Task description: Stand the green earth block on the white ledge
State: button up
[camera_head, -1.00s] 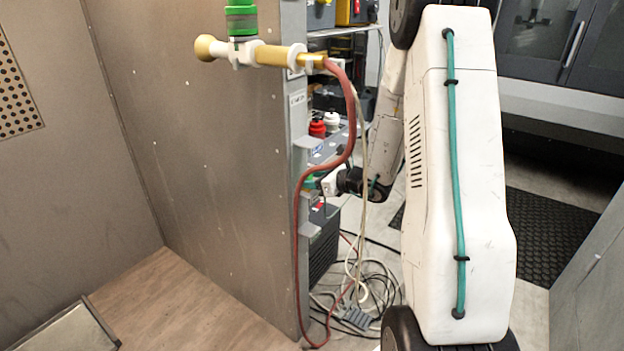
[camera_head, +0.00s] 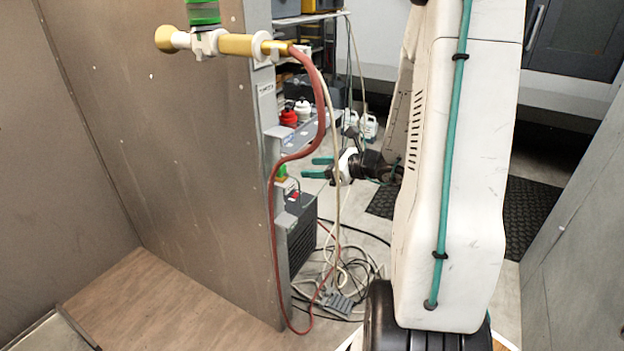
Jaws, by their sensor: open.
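The green earth block (camera_head: 281,172) is small and green with a yellowish part. It appears to rest on the pale lower ledge (camera_head: 287,184) at the edge of the metal booth wall; it is too small to tell exactly how it stands. My gripper (camera_head: 310,167) has teal fingers spread apart and points left towards the block. It is open and empty, with a gap between its fingertips and the block.
A red hose (camera_head: 318,110) hangs in front of the wall edge, close to the ledge. A grey upper ledge (camera_head: 277,131) sits above. Tangled cables (camera_head: 340,275) lie on the floor.

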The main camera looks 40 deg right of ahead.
jog(key=s+a+r+n+g+y, duration=0.1)
jog(key=s+a+r+n+g, duration=0.2)
jog(key=a+n, duration=0.4)
jog(key=s+a+r+n+g+y, duration=0.2)
jog(key=s+a+r+n+g, duration=0.15)
jog(key=a, duration=0.45)
jog(key=s+a+r+n+g+y, duration=0.1)
jog(key=s+a+r+n+g, duration=0.2)
jog(key=a+n, duration=0.45)
jog(key=s+r+n+g+h, duration=0.2)
jog(key=s+r+n+h, duration=0.1)
jog(key=s+n+h, duration=0.6)
jog(key=shift+s+d+r+n+h, duration=0.3)
jog(key=shift+s+d+n, duration=0.15)
jog(key=shift+s+n, duration=2)
jog(key=shift+s+m, duration=0.45)
